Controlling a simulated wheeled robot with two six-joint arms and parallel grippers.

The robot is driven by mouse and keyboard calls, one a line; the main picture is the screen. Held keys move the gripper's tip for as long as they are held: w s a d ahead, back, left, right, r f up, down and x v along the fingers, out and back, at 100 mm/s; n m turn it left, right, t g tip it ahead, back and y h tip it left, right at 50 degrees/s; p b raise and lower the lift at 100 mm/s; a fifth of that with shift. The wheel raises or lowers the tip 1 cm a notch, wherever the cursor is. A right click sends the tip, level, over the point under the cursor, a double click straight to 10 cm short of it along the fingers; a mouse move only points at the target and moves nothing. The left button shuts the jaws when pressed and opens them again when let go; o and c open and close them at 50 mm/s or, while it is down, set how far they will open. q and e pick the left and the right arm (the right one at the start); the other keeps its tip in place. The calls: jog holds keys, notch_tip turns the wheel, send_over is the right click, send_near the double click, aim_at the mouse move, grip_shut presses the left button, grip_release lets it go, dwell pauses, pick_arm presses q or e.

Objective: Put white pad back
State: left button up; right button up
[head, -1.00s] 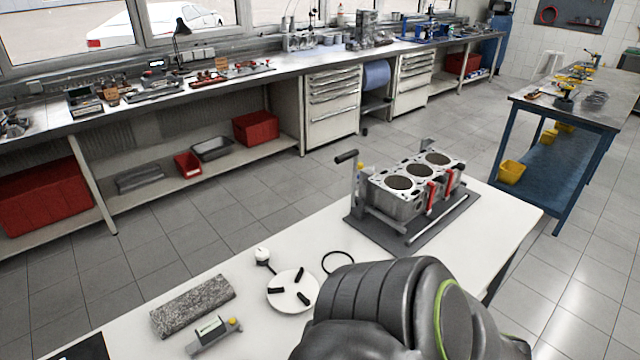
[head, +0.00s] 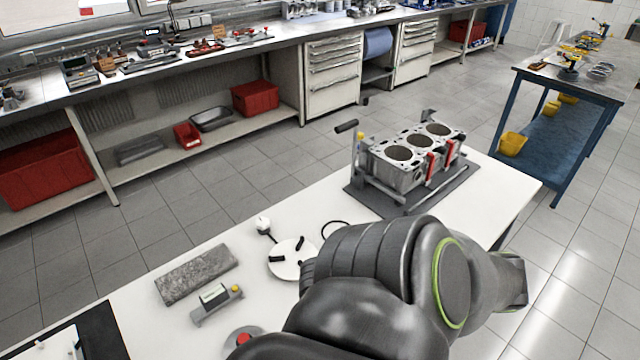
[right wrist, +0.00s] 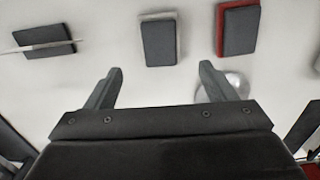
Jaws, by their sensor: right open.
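My right gripper (right wrist: 160,70) is open and empty above a white surface in the right wrist view, its two fingers wide apart. Ahead of the gap, apart from the fingers, lies a dark grey block with a pale edge (right wrist: 158,42). To its right is a similar block with a red edge (right wrist: 238,32). I cannot tell for sure which thing is the white pad. In the head view a white round disc (head: 283,270) with black bars lies on the white table, partly hidden by my right arm. My right gripper is hidden there, and my left gripper is out of view.
An engine block (head: 408,160) on a stand fills the table's far end. A grey slab (head: 196,274), a small gauge device (head: 216,303) and a red-topped round thing (head: 243,339) lie nearer. A black mat (head: 104,335) is at the lower left.

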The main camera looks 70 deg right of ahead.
jog(key=shift+r, duration=1.9)
